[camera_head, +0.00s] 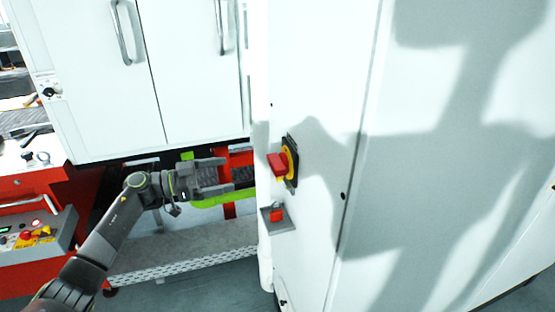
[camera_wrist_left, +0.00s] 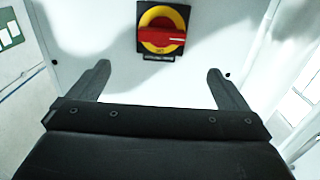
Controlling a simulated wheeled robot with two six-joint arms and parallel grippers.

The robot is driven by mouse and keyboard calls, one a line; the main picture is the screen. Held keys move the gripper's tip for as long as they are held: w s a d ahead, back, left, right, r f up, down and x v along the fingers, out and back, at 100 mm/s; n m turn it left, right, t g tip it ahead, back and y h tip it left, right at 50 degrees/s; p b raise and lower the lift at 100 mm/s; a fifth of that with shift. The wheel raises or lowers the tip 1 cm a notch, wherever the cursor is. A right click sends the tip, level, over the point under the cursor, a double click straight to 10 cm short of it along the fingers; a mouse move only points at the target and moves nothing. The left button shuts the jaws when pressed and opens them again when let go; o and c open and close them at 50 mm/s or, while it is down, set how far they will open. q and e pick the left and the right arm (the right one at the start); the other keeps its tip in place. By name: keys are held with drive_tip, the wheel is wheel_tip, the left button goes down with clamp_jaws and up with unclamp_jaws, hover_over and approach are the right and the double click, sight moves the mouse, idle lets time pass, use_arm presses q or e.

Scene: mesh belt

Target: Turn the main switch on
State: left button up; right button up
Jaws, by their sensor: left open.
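The main switch (camera_head: 284,163) is a red handle on a yellow disc with a black plate, on the side of the white cabinet. In the left wrist view the switch (camera_wrist_left: 162,32) is at the top centre, its red handle lying roughly level. My left gripper (camera_head: 222,174) is to the left of the switch in the head view, pointing at the cabinet. In the left wrist view the left gripper (camera_wrist_left: 158,82) has its two fingers wide apart with nothing between them. The switch lies beyond the fingertips, apart from them. My right gripper is not in view.
The white cabinet (camera_head: 320,60) fills the middle and right. A small grey bracket with a red block (camera_head: 277,215) sits below the switch. A control box with buttons (camera_head: 30,238) is at the lower left. White doors with handles (camera_head: 190,90) are behind the left arm.

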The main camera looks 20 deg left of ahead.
sight(271, 164)
use_arm(q)
drive_tip(key=p+x, duration=0.3)
drive_tip(key=x, duration=1)
drive_tip(key=shift+w+d, duration=0.25)
drive_tip(key=shift+w, duration=0.15)
drive_tip(key=shift+w+d, duration=0.35)
drive_tip(key=shift+d, duration=0.15)
drive_tip(key=shift+c, duration=0.2)
drive_tip(key=c, duration=0.9)
drive_tip(key=shift+c, duration=0.2)
